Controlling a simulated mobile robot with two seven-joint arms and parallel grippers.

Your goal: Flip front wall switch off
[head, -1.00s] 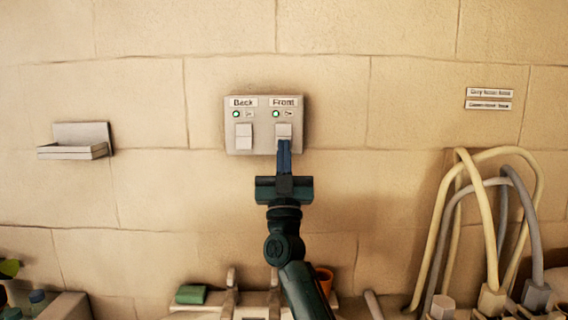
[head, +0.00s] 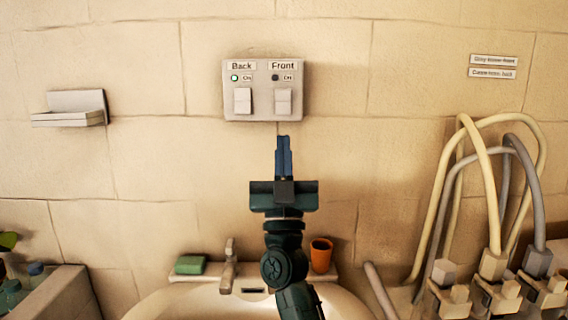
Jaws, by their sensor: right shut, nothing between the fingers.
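The switch plate (head: 263,112) is fixed to the tiled wall. It carries a Back switch (head: 243,101) on the left and a Front switch (head: 283,102) on the right, each under its label. The Front lamp (head: 275,78) is dark. My right gripper (head: 283,139) is shut and empty, fingers pointing up. Its tips show just below the plate under the Front switch, apart from that switch. My left gripper is not in view.
A small shelf (head: 72,108) is on the wall at left. Below are a washbasin (head: 180,299), a tap (head: 229,265), a green sponge (head: 190,264) and an orange cup (head: 321,255). Hoses (head: 441,205) arch at right. The wall between the plate and the hoses is clear.

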